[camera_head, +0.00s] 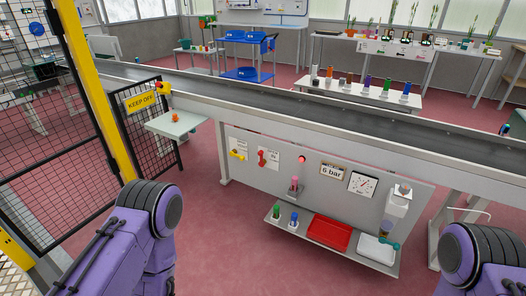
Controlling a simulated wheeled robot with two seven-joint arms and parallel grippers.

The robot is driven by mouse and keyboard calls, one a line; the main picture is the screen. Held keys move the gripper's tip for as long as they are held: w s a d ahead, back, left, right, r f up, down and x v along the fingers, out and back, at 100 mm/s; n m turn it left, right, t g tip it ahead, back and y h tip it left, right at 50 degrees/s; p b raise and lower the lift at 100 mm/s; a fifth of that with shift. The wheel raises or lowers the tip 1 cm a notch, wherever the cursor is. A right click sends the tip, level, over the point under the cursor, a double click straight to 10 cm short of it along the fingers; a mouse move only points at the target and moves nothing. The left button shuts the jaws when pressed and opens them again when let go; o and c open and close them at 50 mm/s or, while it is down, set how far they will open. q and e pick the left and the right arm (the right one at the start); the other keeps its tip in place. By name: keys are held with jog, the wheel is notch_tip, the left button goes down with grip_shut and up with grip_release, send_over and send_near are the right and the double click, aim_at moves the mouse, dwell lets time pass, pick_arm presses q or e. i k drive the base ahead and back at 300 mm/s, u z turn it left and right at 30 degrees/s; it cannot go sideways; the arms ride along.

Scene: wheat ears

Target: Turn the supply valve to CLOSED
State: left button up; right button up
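A grey panel (290,192) hangs under the conveyor's near side. Towards its left end are a yellow valve handle (238,155) and a red valve handle (262,158), each beside a small white label. The label print is too small to read, so I cannot tell which is the supply valve or its position. A "6 bar" sign (332,171) and a round gauge (361,184) are further right on the panel. My purple arms show at the lower left and lower right, well apart from the panel. Neither gripper is in view.
A shelf below the panel holds a red tray (329,232), a white tray (376,248) and small bottles. The conveyor (330,108) runs above. A mesh fence with a yellow post (99,95) and "KEEP OFF" sign (140,101) stands left. The red floor before the panel is clear.

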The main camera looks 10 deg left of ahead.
aim_at(261, 153)
jog(key=u, duration=0.8)
jog(key=k, duration=0.5)
jog(key=u, duration=0.55)
jog(key=i, duration=1.8)
jog(key=z, duration=1.5)
jog(key=i, duration=1)
jog(key=z, duration=0.9)
